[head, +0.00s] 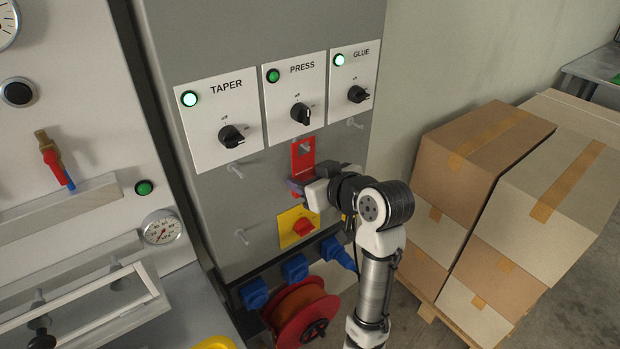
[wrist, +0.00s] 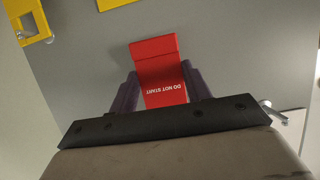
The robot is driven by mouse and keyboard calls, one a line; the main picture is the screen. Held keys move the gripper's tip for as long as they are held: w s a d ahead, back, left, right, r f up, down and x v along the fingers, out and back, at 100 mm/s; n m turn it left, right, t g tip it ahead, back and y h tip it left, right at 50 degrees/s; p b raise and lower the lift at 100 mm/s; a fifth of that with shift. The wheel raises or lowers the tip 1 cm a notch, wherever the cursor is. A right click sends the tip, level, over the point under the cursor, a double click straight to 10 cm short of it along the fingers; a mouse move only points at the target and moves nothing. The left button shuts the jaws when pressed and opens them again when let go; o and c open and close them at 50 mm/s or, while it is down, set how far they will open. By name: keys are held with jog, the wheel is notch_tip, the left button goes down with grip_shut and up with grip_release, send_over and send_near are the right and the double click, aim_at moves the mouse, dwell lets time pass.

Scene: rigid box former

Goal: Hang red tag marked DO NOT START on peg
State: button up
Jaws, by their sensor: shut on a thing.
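The red tag (head: 303,153) stands upright before the grey panel, below the PRESS switch. In the wrist view, the tag (wrist: 161,72) shows DO NOT START upside down. My gripper (head: 298,187) is shut on it, with purple fingers (wrist: 158,90) on both sides. A light opening shows near the tag's upper end in the head view. Clear pegs stick out below TAPER (head: 235,170), below GLUE (head: 354,123) and at the lower left (head: 241,236). No peg can be made out below PRESS, where the tag is. Whether the tag touches a peg, I cannot tell.
A yellow plate with a red knob (head: 298,226) sits just below my gripper. Blue plugs (head: 295,267) and a red cable reel (head: 301,312) are lower down. Stacked cartons (head: 480,160) stand to the right. A yellow frame (wrist: 28,20) shows in the wrist view.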

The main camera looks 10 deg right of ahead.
dwell(0.4)
jog(key=o, duration=1.1)
jog(key=b+v, duration=0.2)
jog(key=v, duration=1.2)
